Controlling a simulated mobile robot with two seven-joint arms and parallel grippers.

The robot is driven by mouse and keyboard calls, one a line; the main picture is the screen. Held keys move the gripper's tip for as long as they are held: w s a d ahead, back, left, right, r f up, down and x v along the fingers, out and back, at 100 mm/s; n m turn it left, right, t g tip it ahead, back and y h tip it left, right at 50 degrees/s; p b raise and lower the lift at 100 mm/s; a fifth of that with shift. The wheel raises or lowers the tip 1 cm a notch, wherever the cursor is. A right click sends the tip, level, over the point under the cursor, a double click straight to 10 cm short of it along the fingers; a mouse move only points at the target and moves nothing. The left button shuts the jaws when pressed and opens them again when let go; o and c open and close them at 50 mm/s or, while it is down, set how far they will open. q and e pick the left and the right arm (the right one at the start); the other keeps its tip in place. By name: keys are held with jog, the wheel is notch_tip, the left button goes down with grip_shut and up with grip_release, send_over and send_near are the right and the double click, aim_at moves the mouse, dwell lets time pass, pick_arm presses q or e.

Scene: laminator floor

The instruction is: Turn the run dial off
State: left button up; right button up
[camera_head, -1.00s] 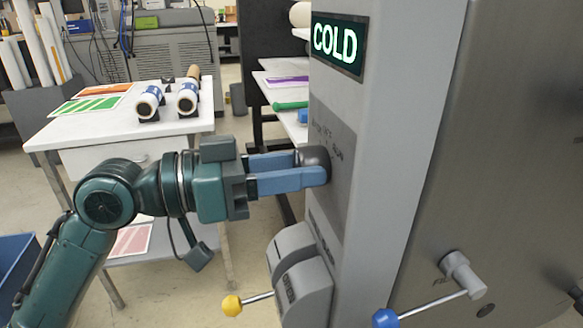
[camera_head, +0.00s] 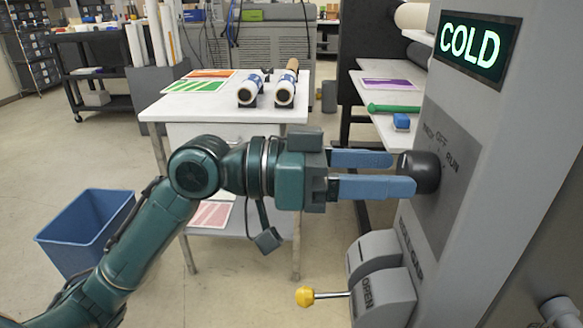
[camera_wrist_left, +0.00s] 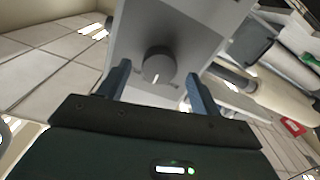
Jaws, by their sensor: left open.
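The run dial (camera_head: 419,172) is a dark round knob on the grey panel of the machine, with OFF and RUN lettering beside it. It also shows in the left wrist view (camera_wrist_left: 158,66), with a white pointer mark at its lower edge. My left gripper (camera_head: 402,174) is open, its blue fingers spread wide at the dial. In the left wrist view the fingertips (camera_wrist_left: 157,72) stand to either side of the dial with gaps between. Whether either finger touches it I cannot tell. My right gripper is not in view.
A lit COLD sign (camera_head: 475,46) is above the dial. Below it, a yellow-knobbed lever (camera_head: 306,296) sticks out from a grey housing marked OPEN. A white table (camera_head: 215,105) with rolls stands behind my left arm. A blue bin (camera_head: 85,232) is on the floor.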

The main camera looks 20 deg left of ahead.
pick_arm(q)
jog(key=b+v, duration=0.2)
jog(key=v, duration=0.9)
jog(key=shift+b, duration=0.3)
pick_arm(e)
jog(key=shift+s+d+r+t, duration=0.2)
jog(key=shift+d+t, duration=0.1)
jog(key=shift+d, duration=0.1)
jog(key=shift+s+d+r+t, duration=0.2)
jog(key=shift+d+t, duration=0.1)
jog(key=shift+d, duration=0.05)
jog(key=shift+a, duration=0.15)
